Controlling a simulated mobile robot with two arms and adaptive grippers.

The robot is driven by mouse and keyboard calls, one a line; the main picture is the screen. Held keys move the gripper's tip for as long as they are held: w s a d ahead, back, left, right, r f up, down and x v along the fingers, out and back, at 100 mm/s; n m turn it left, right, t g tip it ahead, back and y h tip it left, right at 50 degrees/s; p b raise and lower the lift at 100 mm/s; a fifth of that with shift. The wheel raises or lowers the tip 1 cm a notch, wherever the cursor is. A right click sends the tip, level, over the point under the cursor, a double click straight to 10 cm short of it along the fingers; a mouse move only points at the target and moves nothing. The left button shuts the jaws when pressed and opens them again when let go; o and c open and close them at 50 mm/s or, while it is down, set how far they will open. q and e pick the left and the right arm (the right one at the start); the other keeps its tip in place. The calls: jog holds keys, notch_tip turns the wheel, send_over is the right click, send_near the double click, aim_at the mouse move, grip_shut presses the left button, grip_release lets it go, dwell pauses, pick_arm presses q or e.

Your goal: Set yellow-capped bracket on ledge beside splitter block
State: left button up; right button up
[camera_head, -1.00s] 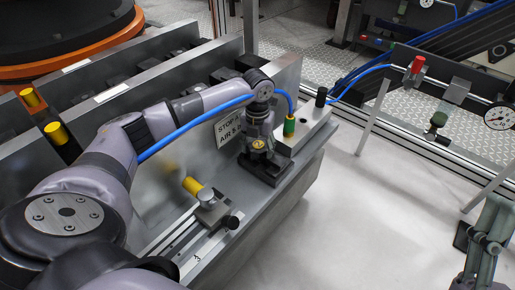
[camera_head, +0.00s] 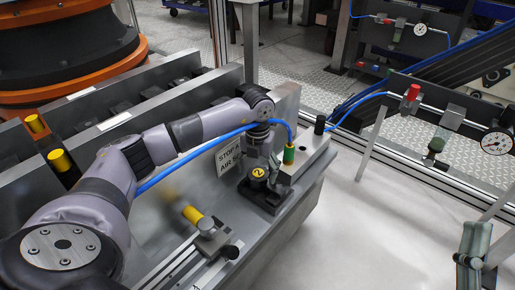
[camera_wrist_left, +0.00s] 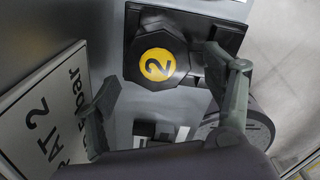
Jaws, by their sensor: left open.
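The splitter block (camera_head: 312,145) is pale, with a green and a black fitting, just right of and behind the bracket. My left gripper (camera_head: 258,158) is open above the bracket. In its wrist view its fingers are spread, with the cap clear of them. My right gripper (camera_head: 472,245) is at the lower right, far from the bracket; its opening is unclear.
A blue hose runs along my left arm to the green fitting. A yellow-ended cylinder (camera_head: 194,215) is on a rail nearer me. A gauge (camera_head: 496,142) is at right. The pale floor right of the ledge is clear.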

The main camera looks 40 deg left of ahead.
pick_arm(q)
notch_tip(320, 180, up, 4)
jog(key=shift+r+p, duration=0.1)
jog(key=shift+p, duration=0.5)
jog(key=shift+r+p, duration=0.7)
jog(key=shift+r, duration=1.75)
pick_arm(e)
jog(key=w+f+g+h, duration=0.2)
jog(key=f+g, duration=0.5)
jog(key=f, duration=0.5)
jog(key=shift+w+d+g+h, duration=0.4)
jog(key=shift+w+d, duration=0.05)
jog(key=shift+w, duration=0.1)
